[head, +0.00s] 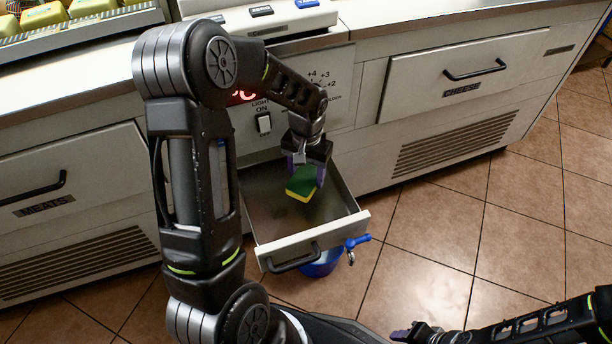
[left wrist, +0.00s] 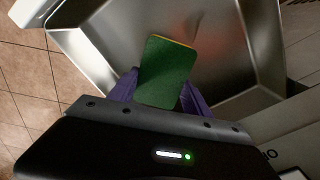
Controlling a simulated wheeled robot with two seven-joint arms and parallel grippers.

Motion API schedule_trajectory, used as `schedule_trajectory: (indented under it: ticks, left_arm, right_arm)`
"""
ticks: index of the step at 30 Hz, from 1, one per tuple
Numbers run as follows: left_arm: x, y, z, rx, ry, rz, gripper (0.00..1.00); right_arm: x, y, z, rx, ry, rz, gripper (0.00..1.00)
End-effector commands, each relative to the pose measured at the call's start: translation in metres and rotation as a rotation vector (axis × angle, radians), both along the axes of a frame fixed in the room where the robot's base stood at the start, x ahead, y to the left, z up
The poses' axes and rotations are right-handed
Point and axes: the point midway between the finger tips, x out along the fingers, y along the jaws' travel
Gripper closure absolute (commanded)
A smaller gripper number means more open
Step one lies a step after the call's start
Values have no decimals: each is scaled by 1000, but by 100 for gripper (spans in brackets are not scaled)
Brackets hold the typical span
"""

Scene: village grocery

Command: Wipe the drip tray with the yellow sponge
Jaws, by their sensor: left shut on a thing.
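The yellow sponge (head: 302,184) has a green top face and a yellow lower edge. My left gripper (head: 308,165) is shut on it and holds it over the pulled-out drip tray (head: 255,205). In the left wrist view the sponge (left wrist: 166,72) sits between purple fingertips (left wrist: 160,90), with the bare metal tray (left wrist: 225,40) beneath. I cannot tell whether the sponge touches the tray floor. My right gripper (head: 415,332) is at the bottom edge, away from the tray; its jaw state is unclear.
A blue container (head: 322,264) stands under the tray's front, by a blue-handled tap (head: 357,242). Drawers labelled MEATS (head: 45,208) and CHEESE (head: 460,75) flank the tray. A light switch (head: 264,123) is on the panel above. Tiled floor (head: 440,220) at right is clear.

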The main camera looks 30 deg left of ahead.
Motion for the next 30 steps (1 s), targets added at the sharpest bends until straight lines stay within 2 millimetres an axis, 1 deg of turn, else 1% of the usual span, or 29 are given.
schedule_trajectory:
  ticks: [1,3,10,30]
  left_arm:
    - [1,0,9,0,0,0,100]
    - [1,0,15,0,0,0,100]
    - [4,0,31,0,0,0,100]
    - [6,0,34,0,-1,-2,100]
  right_arm:
    - [-1,1,8,1,2,3,64]
    - [-2,2,13,4,4,6,64]
    - [-2,2,25,2,2,5,64]
    - [-1,1,25,2,1,5,64]
